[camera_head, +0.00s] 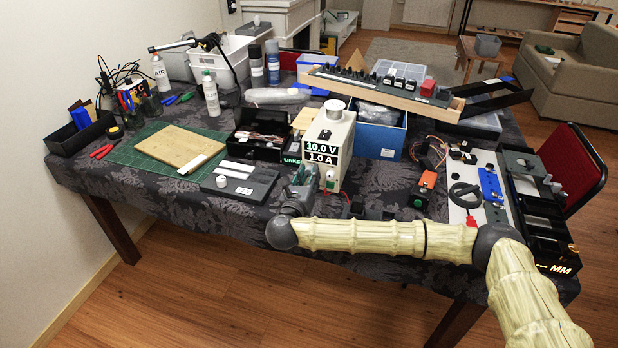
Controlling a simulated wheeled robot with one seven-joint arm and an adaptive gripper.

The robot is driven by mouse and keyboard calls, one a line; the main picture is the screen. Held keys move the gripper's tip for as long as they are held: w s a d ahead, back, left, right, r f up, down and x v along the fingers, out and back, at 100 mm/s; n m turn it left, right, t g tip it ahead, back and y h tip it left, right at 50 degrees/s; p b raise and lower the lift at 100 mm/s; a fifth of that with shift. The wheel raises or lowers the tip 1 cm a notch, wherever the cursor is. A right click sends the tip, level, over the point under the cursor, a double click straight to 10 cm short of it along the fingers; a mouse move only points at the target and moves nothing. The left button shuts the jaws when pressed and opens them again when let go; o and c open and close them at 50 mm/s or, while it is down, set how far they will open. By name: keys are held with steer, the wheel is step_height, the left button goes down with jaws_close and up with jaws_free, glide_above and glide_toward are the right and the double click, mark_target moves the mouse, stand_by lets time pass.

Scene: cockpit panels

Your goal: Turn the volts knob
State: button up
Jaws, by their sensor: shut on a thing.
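The white power supply (344,145) stands upright near the middle of the table. Its front display (321,153) reads 10.0 V and 1.0 A. My gripper (307,176) is at the lower left of its front face, just below the display. The fingers are shut at the panel, on what appears to be the volts knob. The knob itself is hidden behind the gripper, so its turn cannot be seen. A small part of the lower right of the front panel stays visible beside the gripper.
A blue bin (378,140) stands behind right. An orange-and-black device (425,188) and a white panel (480,187) are to the right, near my arm.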

steer(key=b, duration=0.1)
steer(key=m+b, duration=0.1)
steer(key=shift+f+m+b, duration=0.3)
steer(key=shift+b, duration=0.1)
steer(key=m+b, duration=0.2)
steer(key=b, duration=0.1)
steer(key=shift+b, duration=0.35)
steer(key=shift+r+m+b, duration=0.15)
steer(key=shift+m+b, duration=0.75)
steer(key=shift+b, duration=0.1)
steer(key=shift+r, duration=0.1)
steer(key=o, duration=1)
steer(key=shift+s, duration=0.1)
steer(key=v, duration=1.2)
